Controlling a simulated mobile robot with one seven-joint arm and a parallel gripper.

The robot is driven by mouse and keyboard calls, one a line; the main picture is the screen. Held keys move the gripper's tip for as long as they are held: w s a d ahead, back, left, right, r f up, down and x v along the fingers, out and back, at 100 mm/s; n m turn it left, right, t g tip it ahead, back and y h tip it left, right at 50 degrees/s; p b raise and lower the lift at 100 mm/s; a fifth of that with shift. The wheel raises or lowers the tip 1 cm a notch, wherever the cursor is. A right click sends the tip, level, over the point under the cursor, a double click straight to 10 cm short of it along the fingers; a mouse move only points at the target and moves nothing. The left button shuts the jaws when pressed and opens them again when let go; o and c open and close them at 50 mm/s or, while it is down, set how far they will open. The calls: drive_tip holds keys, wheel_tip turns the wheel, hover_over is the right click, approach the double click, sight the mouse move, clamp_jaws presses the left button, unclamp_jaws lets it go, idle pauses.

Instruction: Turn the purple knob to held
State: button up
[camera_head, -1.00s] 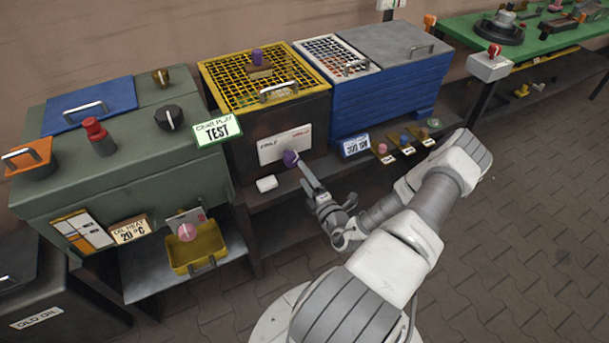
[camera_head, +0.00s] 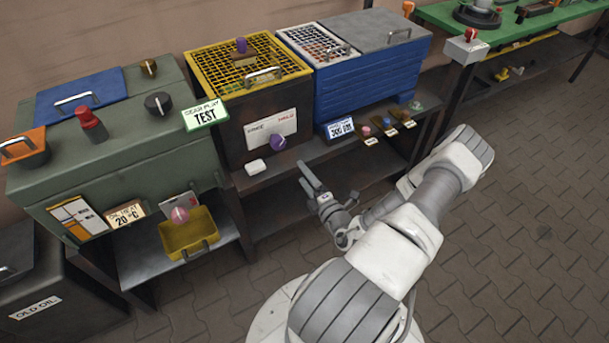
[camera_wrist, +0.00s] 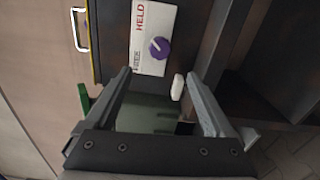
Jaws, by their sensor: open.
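The purple knob (camera_head: 277,142) sits on the white label plate (camera_head: 262,126) on the front of the dark box with the yellow grid top. The plate reads FREE at left and HELD at right. In the wrist view the knob (camera_wrist: 160,48) shows a short white mark, and HELD reads at the plate's upper end (camera_wrist: 141,20); which word the mark points to is hard to tell. My gripper (camera_head: 308,178) is open and empty, in front of the box and apart from the knob. The wrist view shows the fingers (camera_wrist: 157,73) spread, with the knob beyond their tips.
A small white block (camera_head: 256,167) lies on the shelf below the plate. Another purple knob (camera_head: 242,45) stands on the yellow grid (camera_head: 215,75). A blue crate (camera_head: 368,90) and small tagged knobs (camera_head: 366,131) are at right. Floor (camera_head: 500,240) is clear at right.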

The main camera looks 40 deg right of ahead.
drive_tip(key=shift+s, duration=0.45)
drive_tip(key=shift+a, duration=0.1)
drive_tip(key=w+a+r+n+g+y+p, duration=0.1)
drive_tip(key=w+a+r+n+g+y, duration=0.3)
drive_tip(key=a+r+n+y, duration=1.2)
drive_tip(key=s+a+r+n+g+p, duration=0.1)
drive_tip(key=s+a+r+n+g, duration=0.2)
drive_tip(key=a+n+g, duration=0.45)
drive_tip(key=s+a+r+n+g, duration=0.3)
drive_tip(key=n+g, duration=0.1)
drive_tip(key=n, duration=0.7)
drive_tip(key=s+r+n+t+h+p, duration=0.1)
drive_tip(key=s+r+n+h+p, duration=0.1)
drive_tip(key=s+r+n+h, duration=0.4)
drive_tip(key=s+r+n+t+h+p, duration=0.1)
drive_tip(key=s+r+n+h, duration=0.5)
drive_tip(key=r+n, duration=0.8)
drive_tip(key=shift+s+d+r+t+h+p, duration=0.3)
drive_tip(key=shift+s+r+t+h+p, duration=0.05)
drive_tip(key=shift+r+h, duration=0.2)
drive_tip(key=shift+s+d+r+n+t, duration=0.2)
drive_tip(key=shift+r+n+t, duration=0.1)
drive_tip(key=shift+r, duration=0.15)
